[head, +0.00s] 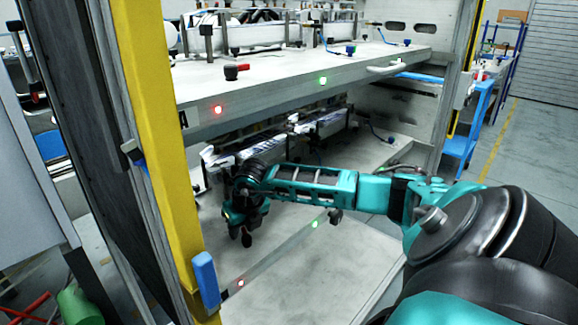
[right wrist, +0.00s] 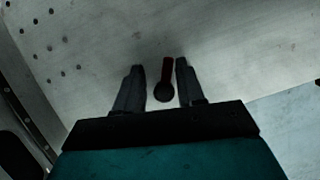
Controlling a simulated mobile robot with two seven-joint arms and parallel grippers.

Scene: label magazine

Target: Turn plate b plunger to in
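The plate b plunger has a red shaft and a black round knob. In the right wrist view the plunger (right wrist: 166,82) lies between the two fingers of my right gripper (right wrist: 160,88), with a visible gap on each side. In the head view my right gripper (head: 243,222) is over the front left part of the lower plate (head: 285,287), fingers pointing down. A dark knob (head: 247,239) shows just below it. The gripper is open, and contact with the plunger is not visible. My left gripper is not in view.
The upper plate (head: 290,78) sits above my right forearm, with its own red plunger (head: 235,70). A yellow post (head: 160,140) with a blue block (head: 206,280) stands close left of the gripper. Label units (head: 320,124) stand at the back of the lower plate.

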